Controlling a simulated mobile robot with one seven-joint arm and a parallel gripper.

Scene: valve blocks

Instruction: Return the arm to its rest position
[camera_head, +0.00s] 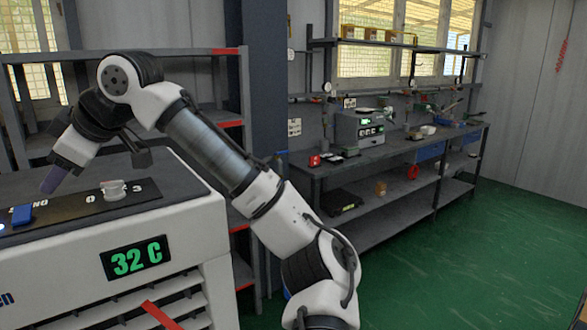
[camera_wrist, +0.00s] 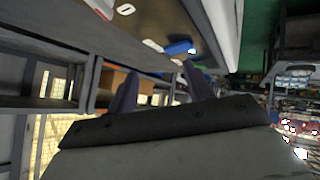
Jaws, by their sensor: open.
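My arm (camera_head: 212,150) rises from the bottom of the head view and bends over to the left. My gripper (camera_head: 54,178) hangs at its end, tilted down above the top panel of a white machine (camera_head: 190,238). In the wrist view my gripper (camera_wrist: 158,82) shows two fingers spread apart with nothing between them. A blue switch (camera_head: 22,215) lies on the panel near the fingertips, apart from them as far as I can tell. It also shows beyond the fingers in the wrist view (camera_wrist: 180,47).
A round pale knob (camera_head: 114,190) sits on the panel beside printed numbers. The machine's display (camera_head: 137,258) reads 32 C. Shelves (camera_head: 228,125) stand close behind my arm. A workbench (camera_head: 400,148) with tools runs along the back wall. The green floor (camera_head: 470,245) at right is clear.

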